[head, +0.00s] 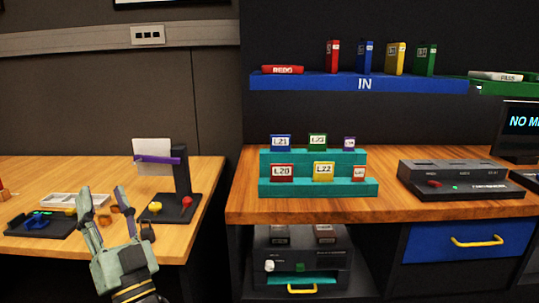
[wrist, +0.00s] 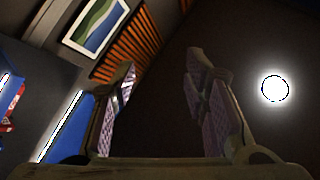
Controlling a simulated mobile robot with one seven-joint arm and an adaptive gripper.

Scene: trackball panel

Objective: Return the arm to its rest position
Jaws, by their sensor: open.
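My gripper (head: 105,212) is at the lower left of the head view, its two fingers spread and pointing up in the picture. It is open and nothing shows between the fingers. It appears in front of the left wooden table (head: 215,172), overlapping the table's near part. In the wrist view both fingers of my gripper (wrist: 160,90) stand apart, with only dark wall and ceiling between and beyond them.
A black stand with a purple bar (head: 182,175) and a white tray (head: 75,200) are near my gripper on the left table. The right desk (head: 300,212) bears teal steps (head: 320,188) with labelled blocks and a dark console (head: 455,172). A blue shelf (head: 300,85) hangs above.

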